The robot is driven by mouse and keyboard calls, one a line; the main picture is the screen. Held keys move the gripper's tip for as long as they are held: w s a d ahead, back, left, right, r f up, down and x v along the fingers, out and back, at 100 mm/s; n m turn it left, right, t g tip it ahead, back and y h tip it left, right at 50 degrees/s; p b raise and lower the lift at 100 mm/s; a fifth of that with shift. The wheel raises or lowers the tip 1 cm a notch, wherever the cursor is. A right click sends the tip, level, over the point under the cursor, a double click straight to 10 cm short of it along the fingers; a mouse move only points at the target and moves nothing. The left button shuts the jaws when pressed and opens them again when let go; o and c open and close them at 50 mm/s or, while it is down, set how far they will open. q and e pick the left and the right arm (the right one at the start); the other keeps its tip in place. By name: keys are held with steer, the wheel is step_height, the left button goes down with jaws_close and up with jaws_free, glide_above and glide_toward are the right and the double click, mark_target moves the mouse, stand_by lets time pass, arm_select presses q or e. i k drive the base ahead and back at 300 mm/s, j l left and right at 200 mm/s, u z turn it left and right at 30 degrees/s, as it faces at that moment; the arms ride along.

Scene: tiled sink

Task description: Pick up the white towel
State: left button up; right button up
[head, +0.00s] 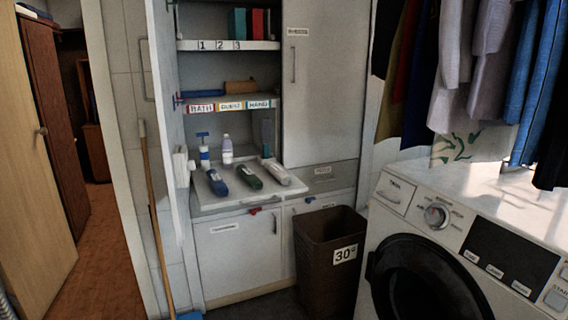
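A white rolled item (276,172), which looks like the white towel, lies on the right side of the white pull-out shelf (225,198) of the open cabinet. It lies at a slant with its near end toward the right. A dark green roll (249,177) lies just left of it, and a dark blue roll (217,182) lies further left. Neither of my grippers shows in the head view.
A white bottle (227,150) and a blue-topped spray bottle (204,155) stand behind the rolls. A brown bin (328,262) marked 30 stands below right. A washing machine (465,245) fills the right, under hanging clothes (490,70). A wooden pole (155,215) leans at left.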

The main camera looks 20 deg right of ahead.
mark_target(283, 178)
steer(key=i+l+z, duration=0.1)
steer(key=i+l, duration=0.2)
steer(key=i, duration=0.25)
steer(key=i+l+z, duration=0.1)
steer(key=i+l, duration=0.15)
steer(key=i, duration=0.25)
steer(key=i+l+z, duration=0.1)
steer(key=i+l, duration=0.15)
steer(key=i, duration=0.3)
steer(key=i+l+z, duration=0.1)
steer(key=i, duration=0.45)
